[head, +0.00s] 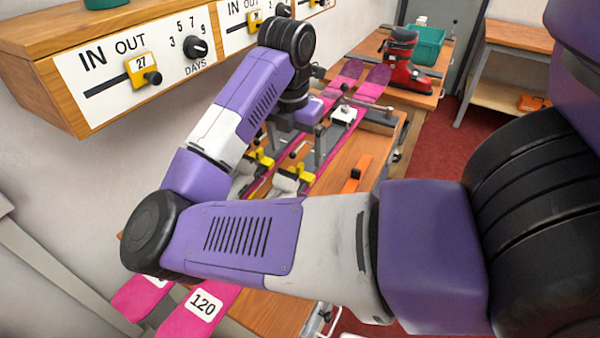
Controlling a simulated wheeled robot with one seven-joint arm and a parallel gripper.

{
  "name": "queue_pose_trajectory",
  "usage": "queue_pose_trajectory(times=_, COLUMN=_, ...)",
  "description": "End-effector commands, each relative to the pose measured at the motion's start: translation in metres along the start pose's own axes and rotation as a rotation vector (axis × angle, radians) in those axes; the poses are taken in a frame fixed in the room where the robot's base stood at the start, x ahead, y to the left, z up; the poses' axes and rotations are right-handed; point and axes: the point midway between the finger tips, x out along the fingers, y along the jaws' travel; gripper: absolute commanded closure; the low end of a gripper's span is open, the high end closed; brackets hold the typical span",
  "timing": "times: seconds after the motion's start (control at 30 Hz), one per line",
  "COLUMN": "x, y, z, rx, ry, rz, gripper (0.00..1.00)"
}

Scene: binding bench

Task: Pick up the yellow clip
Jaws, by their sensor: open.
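Several things here are yellow, and I cannot tell for sure which is the clip. Yellow parts show on the ski bindings on the bench, one at the left (265,160) and one nearer the middle (303,176). A yellow slider piece marked 27 (140,70) sits on the wall panel. My gripper (297,142) hangs over the skis, beyond and above the yellow binding parts. It is open, and I see nothing held in it. My arm crosses the view and hides much of the near bench.
A red ski boot (400,58) and a green bin (428,46) stand farther back. The wall panel (120,82) overhangs at left. Red floor (440,150) is clear at right.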

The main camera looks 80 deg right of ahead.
Motion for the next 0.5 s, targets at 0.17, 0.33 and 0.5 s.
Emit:
queue_pose_trajectory(times=0.17, x=0.016, y=-0.002, z=0.001, rx=0.000, ry=-0.003, rz=-0.005, gripper=0.07)
queue_pose_trajectory(times=0.33, x=0.035, y=-0.004, z=0.002, rx=-0.001, ry=-0.004, rz=-0.008, gripper=0.07)
queue_pose_trajectory(times=0.5, x=0.056, y=-0.005, z=0.002, rx=-0.002, ry=-0.003, rz=-0.006, gripper=0.07)
